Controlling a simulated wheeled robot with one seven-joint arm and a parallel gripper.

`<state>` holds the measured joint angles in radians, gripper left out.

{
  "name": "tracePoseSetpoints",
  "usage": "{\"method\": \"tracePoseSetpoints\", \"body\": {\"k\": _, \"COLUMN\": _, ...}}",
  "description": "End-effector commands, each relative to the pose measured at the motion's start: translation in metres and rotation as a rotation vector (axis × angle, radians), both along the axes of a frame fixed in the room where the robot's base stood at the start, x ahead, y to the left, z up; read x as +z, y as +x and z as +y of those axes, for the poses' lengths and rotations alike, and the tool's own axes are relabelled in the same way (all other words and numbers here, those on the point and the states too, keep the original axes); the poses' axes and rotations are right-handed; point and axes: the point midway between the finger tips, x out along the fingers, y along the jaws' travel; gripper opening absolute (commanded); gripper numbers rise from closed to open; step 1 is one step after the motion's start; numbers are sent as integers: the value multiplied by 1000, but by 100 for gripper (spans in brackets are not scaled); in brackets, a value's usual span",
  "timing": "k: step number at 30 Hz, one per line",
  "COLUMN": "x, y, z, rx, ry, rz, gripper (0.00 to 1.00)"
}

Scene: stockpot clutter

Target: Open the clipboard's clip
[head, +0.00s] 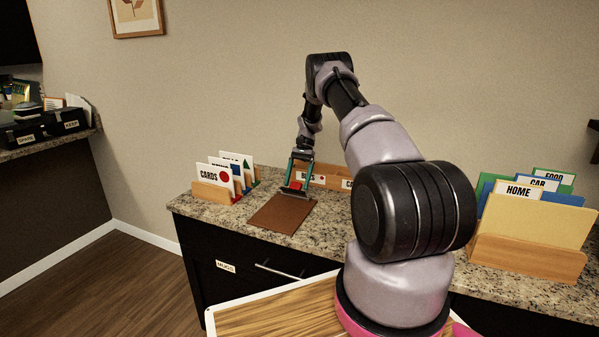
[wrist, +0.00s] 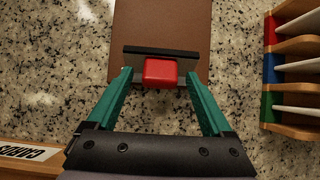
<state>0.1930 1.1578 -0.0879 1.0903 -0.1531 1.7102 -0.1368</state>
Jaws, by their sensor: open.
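The brown clipboard (head: 283,214) lies flat on the granite counter. It also shows in the wrist view (wrist: 160,25). Its clip (wrist: 125,64) is a dark bar with a grey plate and a red tab (wrist: 160,73) at the edge nearest my gripper. My gripper (wrist: 160,72) is open, with one teal finger on each side of the red tab. I see no contact between the fingers and the tab. In the head view my gripper (head: 299,185) is over the clip end of the board, pointing down. How high the fingertips are above the clip is hard to tell.
A wooden card rack (head: 212,192) stands left of the clipboard, and a wooden holder labelled CARDS (head: 312,172) stands behind it. A folder holder (head: 525,257) is at the right. Bare granite counter (wrist: 60,60) lies around the board.

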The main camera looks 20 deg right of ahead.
Motion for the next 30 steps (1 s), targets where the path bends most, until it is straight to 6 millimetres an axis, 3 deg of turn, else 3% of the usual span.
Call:
{"method": "tracePoseSetpoints", "body": {"k": 9, "x": 52, "y": 25, "z": -25, "rx": -2, "ry": 0, "rz": -4, "gripper": 85}}
{"method": "tracePoseSetpoints", "body": {"k": 15, "x": 75, "y": 35, "z": -35, "rx": -1, "ry": -1, "rz": -1, "gripper": 85}}
{"method": "tracePoseSetpoints", "body": {"k": 30, "x": 82, "y": 38, "z": -38, "rx": -1, "ry": 0, "rz": 0, "gripper": 85}}
